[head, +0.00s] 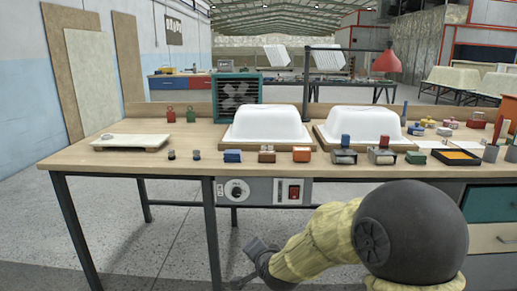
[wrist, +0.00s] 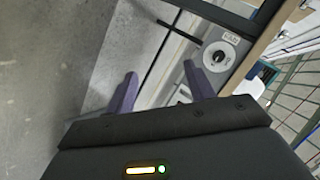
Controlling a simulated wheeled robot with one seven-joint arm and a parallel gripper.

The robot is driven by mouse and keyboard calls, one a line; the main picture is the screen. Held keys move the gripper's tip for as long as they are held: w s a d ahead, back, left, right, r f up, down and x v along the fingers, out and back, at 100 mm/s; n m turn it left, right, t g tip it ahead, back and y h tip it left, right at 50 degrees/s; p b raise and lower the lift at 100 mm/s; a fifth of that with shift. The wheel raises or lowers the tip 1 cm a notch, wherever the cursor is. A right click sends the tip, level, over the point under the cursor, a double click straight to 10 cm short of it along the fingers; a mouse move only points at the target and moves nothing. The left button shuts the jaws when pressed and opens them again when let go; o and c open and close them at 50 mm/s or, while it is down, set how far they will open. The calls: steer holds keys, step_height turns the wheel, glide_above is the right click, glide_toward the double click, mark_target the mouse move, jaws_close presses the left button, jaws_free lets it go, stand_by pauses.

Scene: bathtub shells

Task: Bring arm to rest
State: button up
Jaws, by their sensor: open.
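My arm comes in from the lower right of the head view, in front of the workbench (head: 145,160). My gripper (head: 232,284) is low, below the benchtop and near the bottom edge of the head view. In the wrist view my gripper (wrist: 160,82) shows two purple fingers spread apart with nothing between them. Beyond the fingers are the grey floor and the control box (wrist: 220,57) with its round knob. The same control box (head: 262,191) hangs under the bench's front edge in the head view. The gripper looks clear of the bench.
Two white tub shells (head: 266,124) (head: 364,123) stand on boards on the bench. Small coloured blocks and clamps line its front edge. A pale slab (head: 130,142) lies at the left. Bench legs (head: 212,235) stand near the gripper. The floor at left is free.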

steer(key=s+d+n+g+h+p, duration=0.2)
steer(key=s+d+n+g, duration=0.2)
steer(key=s+d, duration=0.55)
steer(key=s+d+n+g+h+p, duration=0.1)
steer(key=s+d+n+g+p, duration=0.4)
steer(key=s, duration=0.7)
step_height(320, 180, up, 38)
steer(key=d+p, duration=0.1)
steer(key=p, duration=3.4)
steer(key=shift+w+m+t, duration=0.2)
steer(key=shift+m+t, duration=0.1)
steer(key=shift+t, duration=0.1)
